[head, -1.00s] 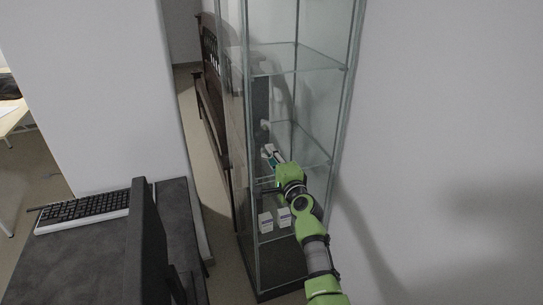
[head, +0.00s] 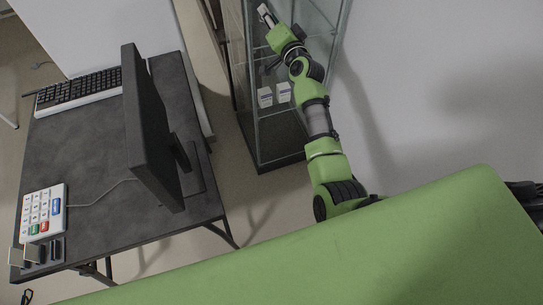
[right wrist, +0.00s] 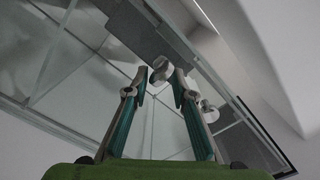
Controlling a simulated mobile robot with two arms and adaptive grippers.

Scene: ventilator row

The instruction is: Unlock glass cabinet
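The tall glass cabinet (head: 275,130) stands upright against the wall. Its upper part is cut off in the head view. My right gripper (head: 265,12) is up at the cabinet's front, at the top edge of the head view. In the right wrist view the two fingers (right wrist: 160,82) are apart, with a pale round knob-like piece (right wrist: 160,68) at the gap between their tips. I cannot tell whether they touch it. A second similar piece (right wrist: 208,111) shows beside the right finger. I cannot make out a keyhole or key.
A dark desk (head: 85,180) on the left carries a monitor (head: 150,130), a keyboard (head: 80,92) and a white keypad (head: 42,212). Small white boxes (head: 265,97) stand on a low cabinet shelf. A strip of floor lies between desk and cabinet.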

